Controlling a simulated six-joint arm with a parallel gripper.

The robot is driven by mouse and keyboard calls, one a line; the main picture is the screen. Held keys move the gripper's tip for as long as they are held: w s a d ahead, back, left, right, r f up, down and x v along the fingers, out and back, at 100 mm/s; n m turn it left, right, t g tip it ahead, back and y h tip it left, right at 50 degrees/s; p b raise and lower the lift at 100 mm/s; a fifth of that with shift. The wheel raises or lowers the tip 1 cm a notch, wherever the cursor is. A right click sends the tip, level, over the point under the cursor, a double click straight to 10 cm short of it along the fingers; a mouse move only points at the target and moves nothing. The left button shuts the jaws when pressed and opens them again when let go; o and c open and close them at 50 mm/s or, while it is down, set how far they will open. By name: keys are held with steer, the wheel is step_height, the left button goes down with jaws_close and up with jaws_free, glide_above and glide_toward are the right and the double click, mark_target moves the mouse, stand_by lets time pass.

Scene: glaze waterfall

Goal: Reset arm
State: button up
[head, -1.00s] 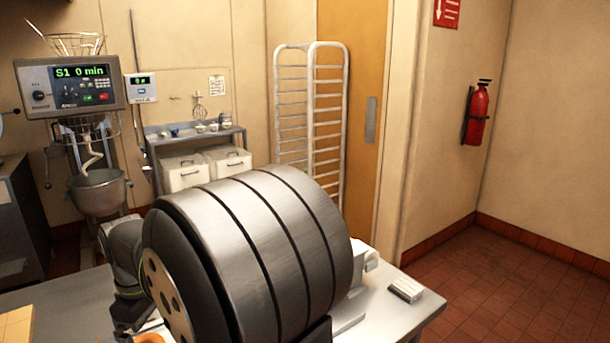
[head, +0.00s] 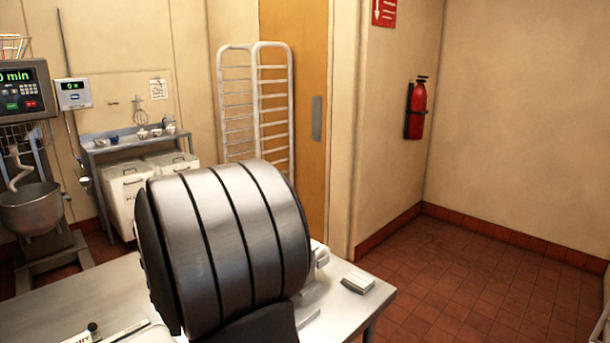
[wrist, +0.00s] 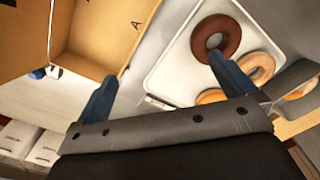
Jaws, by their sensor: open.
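My gripper (wrist: 163,82) shows in the wrist view with its two blue fingers spread wide apart. Nothing is held between them. Beyond the right finger lies a white tray (wrist: 170,75) with several doughnuts, among them a chocolate-brown one (wrist: 231,43) near that fingertip and a lighter one (wrist: 258,62). I cannot tell whether the finger touches the brown doughnut. In the head view the gripper is not visible; a large dark grey banded cylinder of my arm (head: 225,250) fills the middle.
A tan box (wrist: 100,35) stands at the upper left of the wrist view. The steel table (head: 335,305) holds a small pale block (head: 357,282). A mixer (head: 28,205), white bins (head: 128,190) and a rack (head: 272,105) stand behind.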

steer(key=shift+w+a+f, duration=0.25)
steer(key=shift+a+f, duration=0.05)
steer(key=shift+f, duration=0.25)
steer(key=shift+r, duration=0.1)
stand_by(0.3)
